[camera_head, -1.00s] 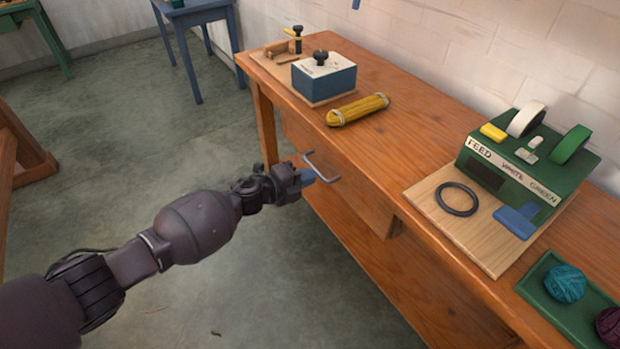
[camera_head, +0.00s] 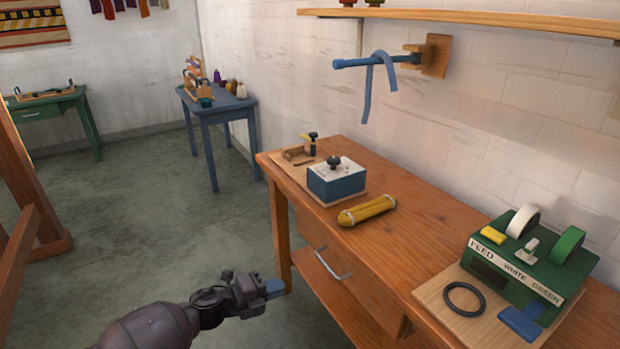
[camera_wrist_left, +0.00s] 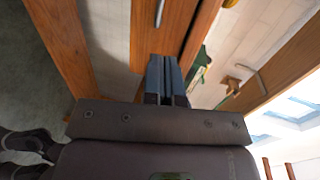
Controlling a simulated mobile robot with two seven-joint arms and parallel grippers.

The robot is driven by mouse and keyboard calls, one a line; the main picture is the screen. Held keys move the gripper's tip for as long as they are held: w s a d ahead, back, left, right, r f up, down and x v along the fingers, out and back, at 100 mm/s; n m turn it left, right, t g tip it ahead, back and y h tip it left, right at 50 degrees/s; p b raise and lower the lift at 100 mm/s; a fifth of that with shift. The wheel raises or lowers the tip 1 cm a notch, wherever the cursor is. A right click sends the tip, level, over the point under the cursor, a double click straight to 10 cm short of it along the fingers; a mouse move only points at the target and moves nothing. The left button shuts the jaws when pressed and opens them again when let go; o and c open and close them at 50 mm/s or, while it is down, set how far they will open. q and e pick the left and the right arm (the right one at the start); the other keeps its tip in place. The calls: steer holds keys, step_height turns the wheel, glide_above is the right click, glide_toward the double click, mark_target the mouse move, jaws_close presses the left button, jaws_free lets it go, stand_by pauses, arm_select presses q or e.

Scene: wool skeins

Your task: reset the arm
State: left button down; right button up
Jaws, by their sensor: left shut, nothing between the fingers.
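My left gripper (camera_head: 272,288) is in the lower middle of the head view, to the left of the wooden bench's drawer (camera_head: 345,285). Its blue fingers are shut with nothing between them, and they also show in the left wrist view (camera_wrist_left: 165,80). The gripper is apart from the metal drawer handle (camera_head: 332,268). The drawer looks closed or nearly so. My right gripper is not in view.
On the wooden bench (camera_head: 430,245) are a blue box (camera_head: 336,182), a yellow skein (camera_head: 367,210), a green feed device (camera_head: 525,260) and a black ring (camera_head: 464,299). A blue wall peg (camera_head: 365,62) holds a strap. Open floor (camera_head: 190,240) lies left of the bench.

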arm_select(q)
step_height(320, 180, up, 8)
steer(key=d+n+t+y, duration=0.1)
steer(key=n+t+y, duration=0.3)
steer(key=n, duration=0.6)
steer(key=s+a+f+n+y+p, duration=0.2)
steer(key=s+a+n, duration=0.3)
steer(key=s, duration=0.7)
steer(key=s+a+f+n+g+y+p, duration=0.1)
steer(key=s+a+n, duration=0.5)
steer(key=s, duration=0.7)
steer(key=s+a+f+n+g+y+p, duration=0.1)
steer(key=s+a+f+n+y+p, duration=0.2)
steer(key=s, duration=1)
steer(key=a+f+n+y, duration=0.2)
steer(key=a+n, duration=0.1)
steer(key=shift+s+f+n+y+p, duration=0.2)
steer(key=shift+n+y+p, duration=0.1)
steer(key=shift+n+y, duration=0.1)
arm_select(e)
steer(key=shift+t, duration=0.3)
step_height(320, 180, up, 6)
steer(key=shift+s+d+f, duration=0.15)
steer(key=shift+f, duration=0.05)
arm_select(q)
steer(key=shift+a, duration=0.1)
